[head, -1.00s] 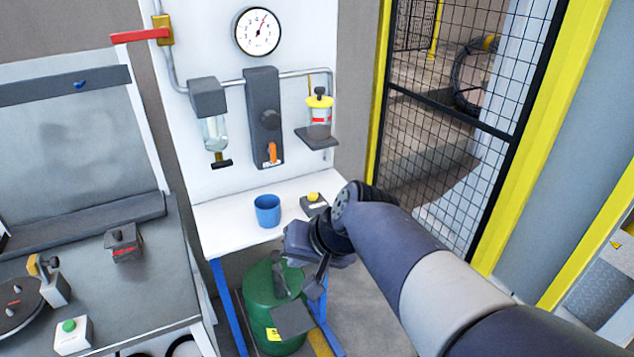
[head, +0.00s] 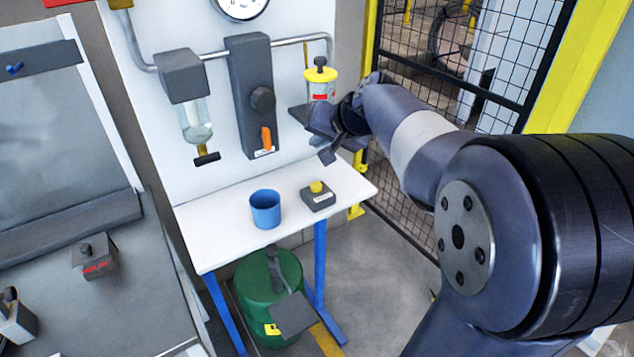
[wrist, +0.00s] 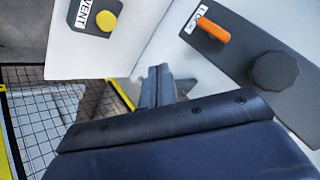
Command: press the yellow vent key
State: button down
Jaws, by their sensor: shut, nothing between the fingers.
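The yellow vent key (head: 316,187) is a round button on a small dark box (head: 319,199) on the white shelf. In the wrist view the yellow key (wrist: 106,21) shows at the upper left, beside a white label reading VENT (wrist: 85,14). My gripper (head: 325,157) is above and slightly behind the key in the head view, apart from it. In the wrist view my gripper (wrist: 158,72) has its fingers together and empty, with the key up and to the left of them.
A blue cup (head: 265,209) stands on the white shelf (head: 225,236) left of the key box. A dark panel (head: 245,70) with an orange lever (head: 266,139) and a yellow-lidded jar (head: 320,84) are on the board behind. A green drum (head: 258,318) stands below.

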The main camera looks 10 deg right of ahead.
aim_at(319, 188)
jog(key=shift+f, duration=0.15)
notch_tip(319, 188, down, 9)
jog(key=b, duration=0.7)
jog(key=shift+r, duration=0.2)
jog(key=shift+f, duration=0.1)
dwell(1.6)
jog(key=shift+f+b, duration=0.3)
jog(key=shift+b, duration=0.2)
jog(key=shift+f+b, duration=0.55)
dwell(0.5)
jog(key=shift+r, duration=0.1)
jog(key=shift+r+p, duration=0.75)
jog(key=shift+r, duration=0.15)
jog(key=shift+r+p, duration=1.85)
jog(key=shift+r, duration=0.6)
